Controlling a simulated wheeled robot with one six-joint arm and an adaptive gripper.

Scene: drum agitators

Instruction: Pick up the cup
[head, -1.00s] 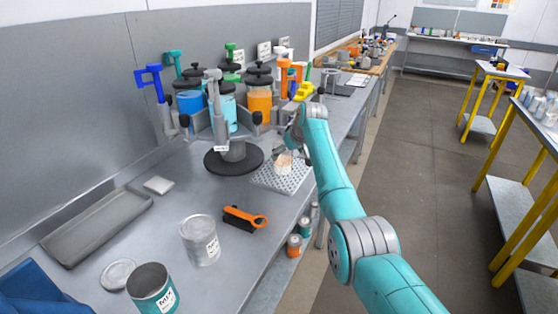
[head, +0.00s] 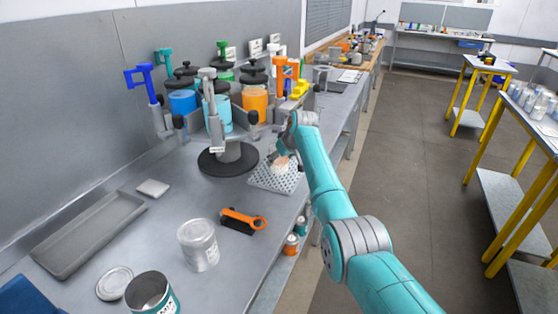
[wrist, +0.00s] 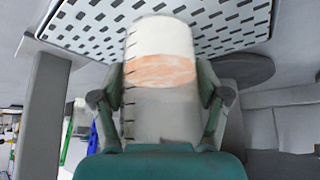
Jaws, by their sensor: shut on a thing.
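The cup (wrist: 161,70) is whitish with an orange-pink band and tick marks along its left side in the wrist view. My gripper (wrist: 162,90) is shut on it, with one finger on each side. In the head view the cup (head: 281,166) is small and partly hidden by my gripper (head: 283,153). It shows at the perforated grey tray (head: 268,183), which also fills the top of the wrist view (wrist: 225,25). I cannot tell whether the cup touches the tray.
A dispenser on a round black base (head: 212,164) stands just left of the tray. An orange-handled tool (head: 243,220), a grey can (head: 198,246) and an open mix can (head: 152,292) are nearer. A shallow grey tray (head: 88,235) lies left.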

